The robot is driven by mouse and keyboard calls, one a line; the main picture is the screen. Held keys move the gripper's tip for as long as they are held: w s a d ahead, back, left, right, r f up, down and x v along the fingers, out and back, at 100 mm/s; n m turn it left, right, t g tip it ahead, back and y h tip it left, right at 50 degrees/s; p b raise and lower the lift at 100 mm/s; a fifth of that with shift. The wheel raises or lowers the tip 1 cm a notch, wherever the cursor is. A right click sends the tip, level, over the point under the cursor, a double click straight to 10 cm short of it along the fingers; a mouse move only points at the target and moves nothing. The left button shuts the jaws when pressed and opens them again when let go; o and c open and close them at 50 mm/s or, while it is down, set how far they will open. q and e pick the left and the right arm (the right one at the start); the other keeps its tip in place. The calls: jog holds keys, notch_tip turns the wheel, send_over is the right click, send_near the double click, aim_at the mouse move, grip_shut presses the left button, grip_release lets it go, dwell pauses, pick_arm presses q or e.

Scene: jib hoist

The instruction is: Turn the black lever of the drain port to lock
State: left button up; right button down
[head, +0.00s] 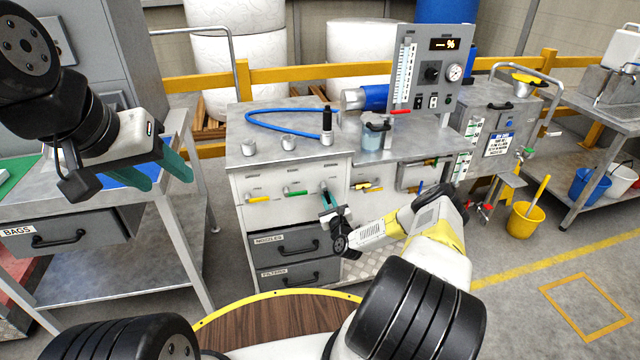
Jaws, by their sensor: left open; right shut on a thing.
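The grey cabinet's front panel (282,212) carries a row of ports with small levers. A yellow lever (258,199) is at the left, and a green lever (296,193) is in the middle. My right gripper (328,192) reaches the rightmost port of this panel with its teal fingers. It is shut on what appears to be the black lever there. The fingers hide most of this lever, so its angle cannot be told. My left gripper (169,182) is open and empty, above the bench at the left.
Drawers (290,243) sit below the panel. A blue hose (283,122) and metal fittings lie on the cabinet top. A gauge panel (432,75) stands behind. More levers (370,187) are right of my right gripper. The left bench (90,195) is under my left gripper.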

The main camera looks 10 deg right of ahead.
jog(key=shift+a+f+m, duration=0.1)
jog(key=shift+a+m, duration=0.2)
jog(key=shift+m, duration=0.4)
jog(key=shift+a+m, duration=0.3)
jog(key=shift+m, duration=0.4)
jog(key=shift+s, duration=0.1)
jog(key=c, duration=1.4)
grip_release()
jog(key=s, duration=0.7)
jog(key=shift+s, duration=0.4)
jog(key=shift+d, duration=0.1)
